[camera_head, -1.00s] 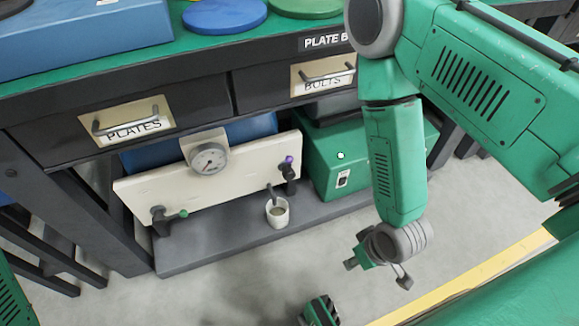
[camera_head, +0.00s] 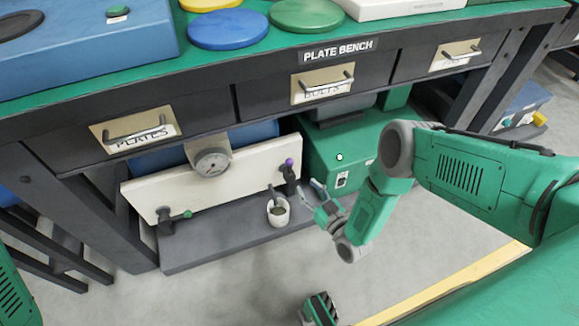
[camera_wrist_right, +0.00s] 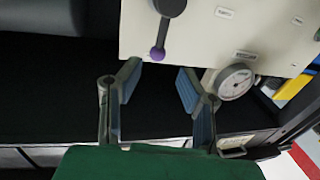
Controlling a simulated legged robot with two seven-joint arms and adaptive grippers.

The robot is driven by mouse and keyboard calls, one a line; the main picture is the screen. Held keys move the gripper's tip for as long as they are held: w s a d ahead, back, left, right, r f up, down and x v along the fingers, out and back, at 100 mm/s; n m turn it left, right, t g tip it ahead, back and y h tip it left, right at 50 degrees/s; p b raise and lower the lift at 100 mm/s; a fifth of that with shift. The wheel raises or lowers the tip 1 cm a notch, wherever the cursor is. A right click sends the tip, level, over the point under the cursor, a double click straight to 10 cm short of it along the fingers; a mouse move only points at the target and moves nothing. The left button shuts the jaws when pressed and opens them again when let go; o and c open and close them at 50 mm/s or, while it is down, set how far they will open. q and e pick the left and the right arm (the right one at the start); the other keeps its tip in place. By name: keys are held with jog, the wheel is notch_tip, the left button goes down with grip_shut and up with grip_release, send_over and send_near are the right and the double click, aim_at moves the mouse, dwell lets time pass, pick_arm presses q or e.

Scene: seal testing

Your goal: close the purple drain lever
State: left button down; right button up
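The purple drain lever (camera_head: 289,163) is at the right end of a white panel (camera_head: 235,175) under the bench. Its purple knob is at the top, above a dark valve body. In the right wrist view, the purple knob (camera_wrist_right: 157,54) hangs at the end of a grey lever arm, just beyond the fingertips. My right gripper (camera_head: 311,190) is just right of and below the lever in the head view. Its two fingers (camera_wrist_right: 158,76) are open, spread to either side of the knob's line, with nothing between them.
A white cup (camera_head: 278,213) stands on the grey lower shelf (camera_head: 210,240) below the lever. A pressure gauge (camera_head: 212,162) and a green-tipped valve (camera_head: 187,214) are on the panel. A green box (camera_head: 320,150) is close behind my right gripper. Drawers overhang above.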

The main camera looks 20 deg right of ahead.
aim_at(289, 165)
jog(key=w+b, duration=0.1)
jog(key=w, duration=0.2)
jog(key=w+a+b, duration=0.1)
jog(key=w, duration=0.2)
jog(key=w+a+b, duration=0.1)
jog(key=w, duration=0.3)
jog(key=shift+f, duration=0.1)
grip_shut()
jog(key=shift+w, duration=0.1)
